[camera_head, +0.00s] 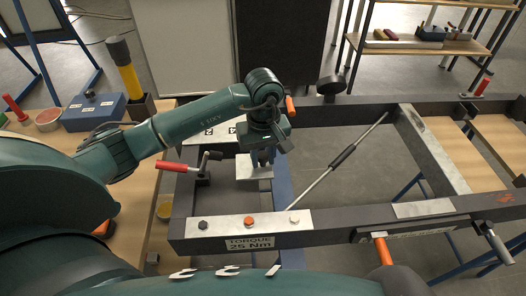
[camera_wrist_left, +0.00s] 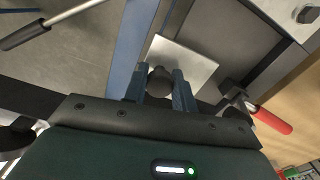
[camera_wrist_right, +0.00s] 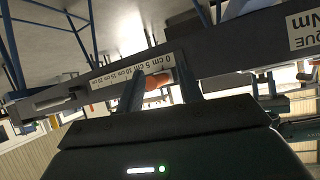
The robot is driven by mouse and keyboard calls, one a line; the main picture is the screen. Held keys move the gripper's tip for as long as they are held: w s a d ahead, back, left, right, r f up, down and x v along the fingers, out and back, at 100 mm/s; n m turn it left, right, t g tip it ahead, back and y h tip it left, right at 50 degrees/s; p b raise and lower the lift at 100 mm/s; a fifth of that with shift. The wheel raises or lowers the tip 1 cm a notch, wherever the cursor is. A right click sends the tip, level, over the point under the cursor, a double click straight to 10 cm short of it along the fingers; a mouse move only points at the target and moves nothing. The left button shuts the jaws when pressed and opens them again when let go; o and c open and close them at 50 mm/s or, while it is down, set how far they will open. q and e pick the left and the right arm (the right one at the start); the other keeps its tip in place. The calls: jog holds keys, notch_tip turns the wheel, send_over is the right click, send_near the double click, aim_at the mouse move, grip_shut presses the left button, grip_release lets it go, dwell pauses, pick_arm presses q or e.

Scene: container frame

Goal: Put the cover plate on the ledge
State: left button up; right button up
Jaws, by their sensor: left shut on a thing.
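The cover plate (camera_head: 250,170) is a pale square plate with a dark knob. My left gripper (camera_head: 263,157) is shut on the knob and holds the plate over the left part of the dark frame's opening. In the left wrist view the knob (camera_wrist_left: 160,82) sits between the fingers, with the plate (camera_wrist_left: 190,62) beyond it. I cannot tell for sure which surface is the ledge. My right gripper (camera_wrist_right: 160,85) has its fingers apart in the right wrist view. An orange handle (camera_wrist_right: 157,81) shows between or behind them, near a centimetre scale.
The dark frame (camera_head: 345,218) has a front beam with a pale bolted strip (camera_head: 270,222). A red-handled crank (camera_head: 180,167) is close left of the plate. A rod (camera_head: 340,160) slants across the opening to the right. A blue box (camera_head: 93,110) stands on the left bench.

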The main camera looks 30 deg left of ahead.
aim_at(245, 167)
pick_arm(q)
notch_tip(245, 167, down, 2)
jog(key=shift+f+b, duration=0.1)
jog(key=shift+b, duration=0.35)
jog(key=shift+s+a+f, duration=0.1)
jog(key=shift+a, duration=0.1)
jog(key=shift+s+a+p, duration=0.25)
jog(key=shift+s+a, duration=0.1)
jog(key=shift+a, duration=0.2)
jog(key=shift+s+a+p, duration=0.25)
jog(key=shift+s+a, duration=0.1)
jog(key=shift+a, duration=0.2)
jog(key=shift+s+a+f, duration=0.15)
jog(key=shift+s+a, duration=0.2)
jog(key=shift+a, duration=0.25)
jog(key=shift+f+b, duration=0.6)
jog(key=shift+f, duration=0.1)
jog(key=shift+s+f, duration=0.15)
